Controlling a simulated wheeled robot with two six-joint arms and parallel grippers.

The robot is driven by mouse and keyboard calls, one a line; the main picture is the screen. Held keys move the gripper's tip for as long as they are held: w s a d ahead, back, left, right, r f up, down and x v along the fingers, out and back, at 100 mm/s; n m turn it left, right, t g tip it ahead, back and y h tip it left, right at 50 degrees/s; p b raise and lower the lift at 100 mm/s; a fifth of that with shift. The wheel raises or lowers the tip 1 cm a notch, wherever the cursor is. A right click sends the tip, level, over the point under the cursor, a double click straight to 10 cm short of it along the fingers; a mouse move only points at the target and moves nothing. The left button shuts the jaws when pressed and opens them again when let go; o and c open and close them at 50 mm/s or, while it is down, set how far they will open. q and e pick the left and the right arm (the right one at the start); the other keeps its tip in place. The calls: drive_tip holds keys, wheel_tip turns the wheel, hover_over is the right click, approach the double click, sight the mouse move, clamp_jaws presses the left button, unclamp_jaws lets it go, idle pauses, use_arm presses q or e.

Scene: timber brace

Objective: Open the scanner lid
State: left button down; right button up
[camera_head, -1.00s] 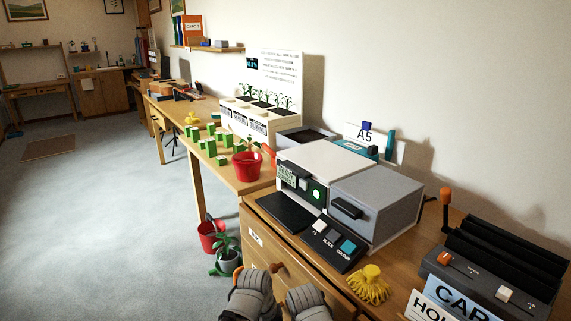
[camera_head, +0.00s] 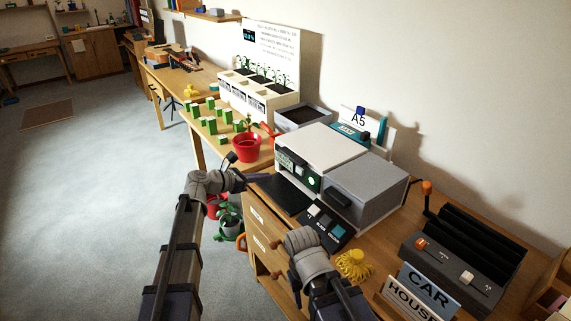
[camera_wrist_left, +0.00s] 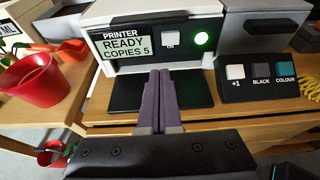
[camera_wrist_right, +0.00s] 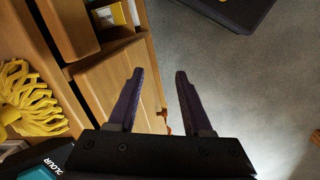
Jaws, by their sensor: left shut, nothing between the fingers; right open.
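The grey box-shaped unit (camera_head: 370,180) with a black front handle (camera_head: 337,198) stands on the desk, joined to the right of the white printer (camera_head: 318,150). It looks like the scanner, and its top appears closed. In the left wrist view part of the grey unit (camera_wrist_left: 262,35) shows at the upper right. My left gripper (camera_wrist_left: 160,75) is shut and empty, over the black tray (camera_wrist_left: 190,90) in front of the printer display. My right gripper (camera_wrist_right: 160,72) is open and empty, beside the desk's drawer fronts; its fingers are hard to make out in the head view.
A button panel (camera_head: 325,225) sits before the grey unit. A yellow mop-like tuft (camera_head: 354,265) and a dark slotted machine (camera_head: 460,250) stand to the right. A red pot (camera_head: 246,148) stands left. An open drawer (camera_wrist_right: 70,25) is near my right gripper.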

use_arm(q)
drive_tip(key=b+x, duration=0.3)
drive_tip(key=x, duration=0.6)
drive_tip(key=shift+w+d+f, duration=0.2)
drive_tip(key=shift+d+f, duration=0.05)
drive_tip(key=shift+f, duration=0.05)
drive_tip(key=shift+d+r+p, duration=0.2)
drive_tip(key=shift+r+p, duration=1.7)
drive_tip(key=shift+r, duration=0.2)
drive_tip(key=shift+r, duration=0.1)
